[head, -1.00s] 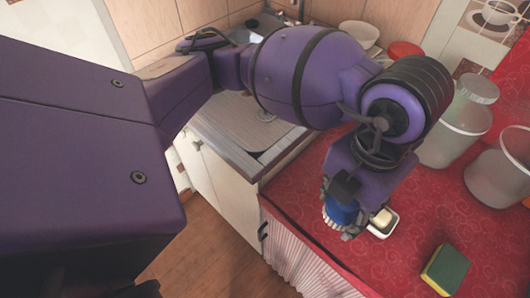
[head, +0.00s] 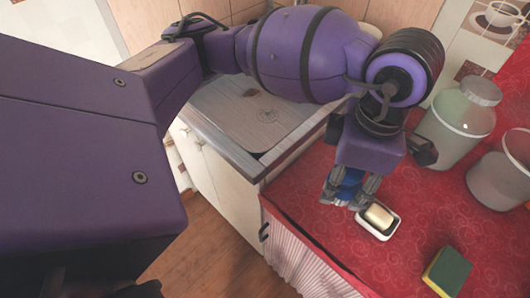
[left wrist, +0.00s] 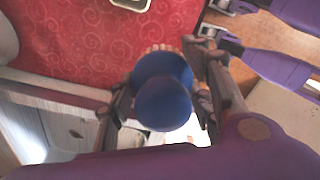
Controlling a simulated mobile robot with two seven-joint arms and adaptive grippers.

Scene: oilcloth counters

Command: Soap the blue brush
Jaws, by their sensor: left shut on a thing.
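The blue brush (left wrist: 163,92) has a round blue handle, and a bit of pale bristle shows at its edge in the left wrist view. My left gripper (head: 350,198) is shut on the brush, which shows as a small blue patch (head: 349,184) between the fingers in the head view. The cream soap bar (head: 379,216) lies in a white soap dish (head: 386,234) on the red cloth. The gripper and brush are just left of the dish in the head view. Whether the bristles touch the cloth is hidden. My right gripper is not in view.
A yellow and green sponge (head: 447,271) lies right of the dish on the red oilcloth counter (head: 320,225). Clear jars (head: 455,125) stand at the back right. Cloth in front of the dish is free.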

